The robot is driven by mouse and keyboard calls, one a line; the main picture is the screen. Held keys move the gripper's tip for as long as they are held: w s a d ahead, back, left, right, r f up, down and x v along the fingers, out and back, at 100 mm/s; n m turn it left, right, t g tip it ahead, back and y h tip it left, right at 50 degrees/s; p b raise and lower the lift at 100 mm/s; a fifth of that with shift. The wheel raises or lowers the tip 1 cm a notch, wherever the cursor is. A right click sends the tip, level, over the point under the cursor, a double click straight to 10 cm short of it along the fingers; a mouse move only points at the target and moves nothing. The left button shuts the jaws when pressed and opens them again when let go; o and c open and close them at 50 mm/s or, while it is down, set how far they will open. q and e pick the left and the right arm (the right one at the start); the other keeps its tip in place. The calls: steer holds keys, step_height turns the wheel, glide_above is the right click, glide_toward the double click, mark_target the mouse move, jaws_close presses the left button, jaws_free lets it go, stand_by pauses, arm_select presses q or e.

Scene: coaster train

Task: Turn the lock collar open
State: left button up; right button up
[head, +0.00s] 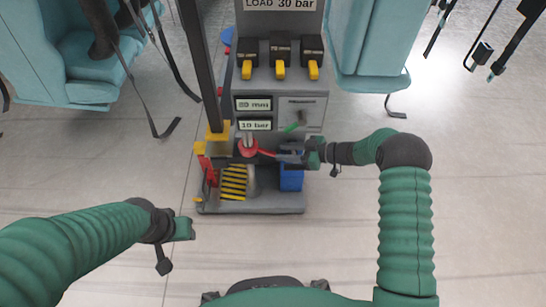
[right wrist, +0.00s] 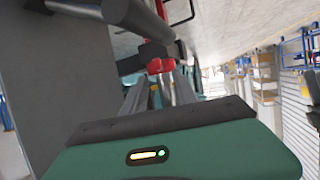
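The lock collar (head: 248,148) is a red ring on the front of the grey machine, with a thin red handle pointing right. My right gripper (head: 282,153) is just right of it, its fingers pointing left at the handle's end. In the right wrist view the two fingers (right wrist: 158,90) stand apart, with red parts (right wrist: 160,66) at or beyond their tips. Whether they touch the handle I cannot tell. My left gripper (head: 184,228) is low on the left, over the floor and away from the machine; its fingers are not clear.
The machine's base (head: 250,205) carries a yellow-black striped plate (head: 233,183) and a blue box (head: 291,178). Teal seats (head: 80,60) stand at both sides. The floor in front is clear.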

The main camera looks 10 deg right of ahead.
mark_target(272, 152)
steer(key=x, duration=0.2)
steer(key=b+x, duration=0.1)
steer(key=shift+w+a+f, duration=0.15)
steer(key=shift+a+f, duration=0.05)
steer(key=shift+f, duration=0.2)
steer(key=shift+w+a+b, duration=0.35)
steer(key=shift+a, duration=0.05)
arm_select(q)
steer(key=f, duration=0.2)
steer(key=shift+d+f, duration=0.2)
steer(key=shift+f, duration=0.1)
arm_select(e)
steer(key=shift+a, duration=0.1)
steer(key=shift+c, duration=0.2)
steer(key=shift+c, duration=1.1)
steer(key=c, duration=0.5)
